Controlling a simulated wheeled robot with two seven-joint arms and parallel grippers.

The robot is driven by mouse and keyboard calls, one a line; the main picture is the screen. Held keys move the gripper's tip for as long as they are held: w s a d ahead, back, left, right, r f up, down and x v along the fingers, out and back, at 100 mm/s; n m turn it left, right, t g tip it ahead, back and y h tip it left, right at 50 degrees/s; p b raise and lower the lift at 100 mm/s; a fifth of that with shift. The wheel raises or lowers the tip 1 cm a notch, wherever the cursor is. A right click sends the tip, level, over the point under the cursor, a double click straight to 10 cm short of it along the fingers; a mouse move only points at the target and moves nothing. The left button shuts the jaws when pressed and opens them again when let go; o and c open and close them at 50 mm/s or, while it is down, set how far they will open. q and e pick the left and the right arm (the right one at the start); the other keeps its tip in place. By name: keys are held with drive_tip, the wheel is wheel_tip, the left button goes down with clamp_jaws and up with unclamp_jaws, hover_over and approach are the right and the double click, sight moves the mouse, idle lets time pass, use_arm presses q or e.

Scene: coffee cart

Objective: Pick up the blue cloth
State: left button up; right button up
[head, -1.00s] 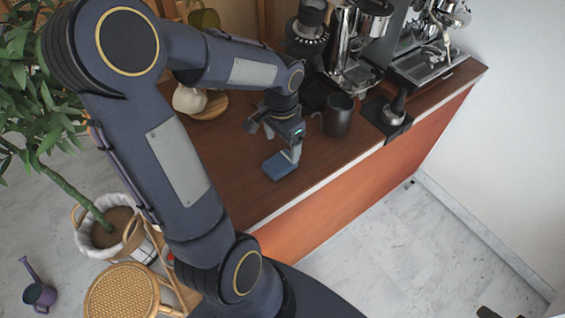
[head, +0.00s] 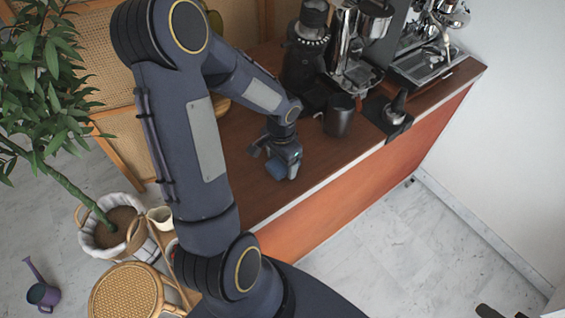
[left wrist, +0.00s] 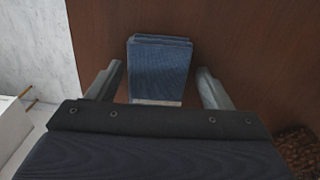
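The blue cloth (left wrist: 160,66) lies folded on the brown counter, and in the left wrist view it sits between and just beyond the fingers. My left gripper (left wrist: 160,88) is open, one finger on each side of the cloth, with a gap visible on both sides. In the head view the left gripper (head: 283,172) is low over the counter, and the cloth (head: 276,170) shows only in part beside it. Whether the fingers touch the counter cannot be told. My right gripper is not clearly in view.
A dark cup (head: 339,116) stands on the counter (head: 250,205) right of the gripper. Beyond are a grinder (head: 306,55), an espresso machine (head: 440,50) and a tamper (head: 397,104) on a dark mat. The counter's front edge is close to the gripper.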

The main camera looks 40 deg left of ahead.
use_arm(q)
drive_tip(key=c, duration=0.9)
drive_tip(key=shift+r, duration=0.1)
